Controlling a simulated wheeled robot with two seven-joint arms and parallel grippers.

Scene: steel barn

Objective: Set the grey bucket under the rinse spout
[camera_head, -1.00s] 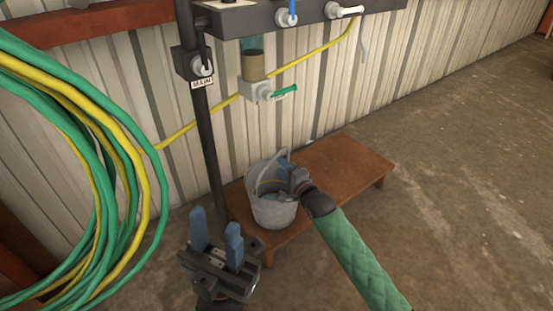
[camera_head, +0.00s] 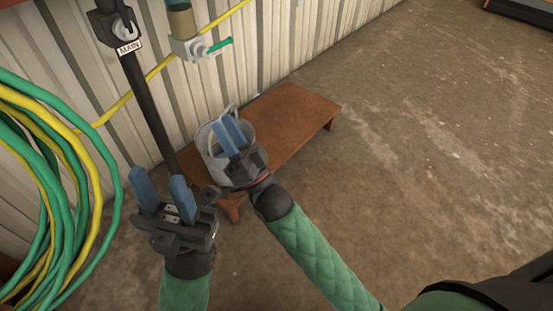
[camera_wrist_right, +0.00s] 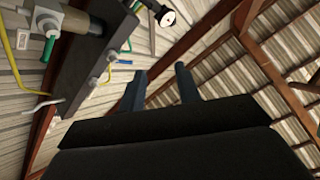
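The grey bucket (camera_head: 203,141) stands upright on the left part of a low brown wooden bench (camera_head: 295,110), its handle raised. My right gripper (camera_head: 229,131) is in front of the bucket and hides much of it; its two blue fingers are apart with nothing visible between them, as the right wrist view (camera_wrist_right: 160,85) also shows. I cannot tell whether it touches the bucket. My left gripper (camera_head: 163,183) is open and empty, left of and nearer than the bucket. A valve with a green lever (camera_head: 217,46) is on the wall above; I cannot tell which outlet is the rinse spout.
Coiled green and yellow hoses (camera_head: 75,190) hang at the left. A dark manifold (camera_wrist_right: 92,62) with several taps shows in the right wrist view.

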